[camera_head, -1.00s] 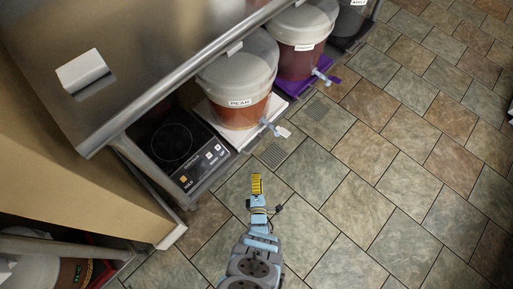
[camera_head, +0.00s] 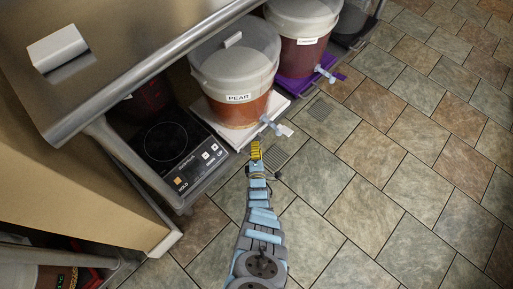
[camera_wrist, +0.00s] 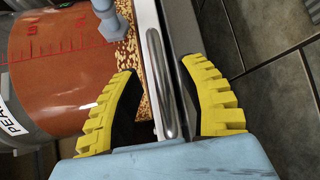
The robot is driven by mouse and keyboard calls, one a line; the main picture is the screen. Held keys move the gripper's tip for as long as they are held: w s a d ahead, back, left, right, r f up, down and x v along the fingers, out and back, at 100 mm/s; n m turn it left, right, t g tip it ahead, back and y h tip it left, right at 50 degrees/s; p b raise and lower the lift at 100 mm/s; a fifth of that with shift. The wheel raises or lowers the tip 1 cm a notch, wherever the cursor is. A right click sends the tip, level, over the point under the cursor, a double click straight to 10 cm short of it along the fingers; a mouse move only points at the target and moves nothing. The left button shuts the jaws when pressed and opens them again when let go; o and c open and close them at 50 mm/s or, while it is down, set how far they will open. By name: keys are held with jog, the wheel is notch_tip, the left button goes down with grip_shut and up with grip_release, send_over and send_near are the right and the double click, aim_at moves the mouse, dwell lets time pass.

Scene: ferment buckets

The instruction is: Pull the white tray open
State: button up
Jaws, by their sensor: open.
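The white tray (camera_head: 235,138) lies under the bucket labelled PEAR (camera_head: 238,80) on the low shelf, with its front edge facing the floor aisle. My gripper (camera_head: 255,149) is just in front of that edge. In the wrist view my gripper (camera_wrist: 160,68) is open, with one yellow finger on each side of a shiny metal bar (camera_wrist: 158,75) that runs along the tray's pale front edge (camera_wrist: 146,18). I cannot tell whether either finger touches it. The tray's inside shows a speckled tan surface (camera_wrist: 123,68).
The bucket's grey-blue tap (camera_head: 270,127) juts out over the tray front, close to my gripper. A black induction cooker (camera_head: 170,145) stands to the left. A second bucket (camera_head: 300,45) on a purple tray (camera_head: 296,88) stands to the right. The tiled floor (camera_head: 370,180) in front is clear.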

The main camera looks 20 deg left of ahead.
jog(key=shift+w+a+b, duration=0.25)
jog(key=shift+w+b, duration=0.05)
jog(key=shift+w, duration=0.4)
jog(key=shift+f, duration=0.1)
grip_shut()
